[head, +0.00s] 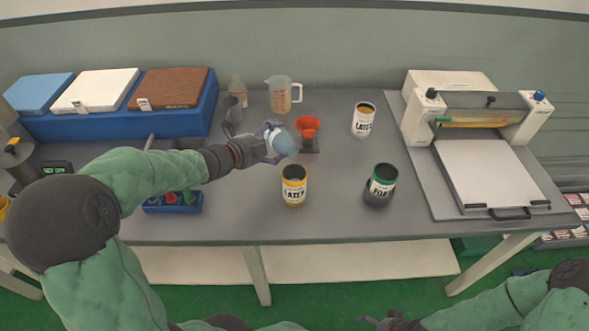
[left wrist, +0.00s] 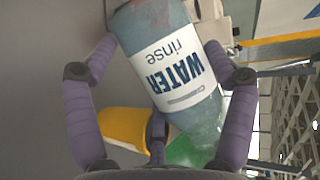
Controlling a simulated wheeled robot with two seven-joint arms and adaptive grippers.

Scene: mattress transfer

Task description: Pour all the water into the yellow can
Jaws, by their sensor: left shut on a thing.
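My left gripper (head: 272,143) is shut on a blue translucent bottle (head: 283,144), held above the table. In the left wrist view the bottle (left wrist: 170,60) has a white label reading "WATER rinse" and lies slanted between the purple fingers (left wrist: 160,85). The yellow can (head: 294,191), labelled "LATEX", stands upright on the table, just in front of the bottle; its yellow side also shows in the left wrist view (left wrist: 122,128). The bottle's mouth and any water flow cannot be made out. My right gripper (head: 392,322) shows dimly at the bottom edge.
A green-topped "FOAM" can (head: 380,187) and a white "LATEX" can (head: 363,122) stand to the right. A red funnel on a stand (head: 307,127) is behind the yellow can. A measuring jug (head: 282,95) stands at the back. A flat press (head: 490,165) fills the right side.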

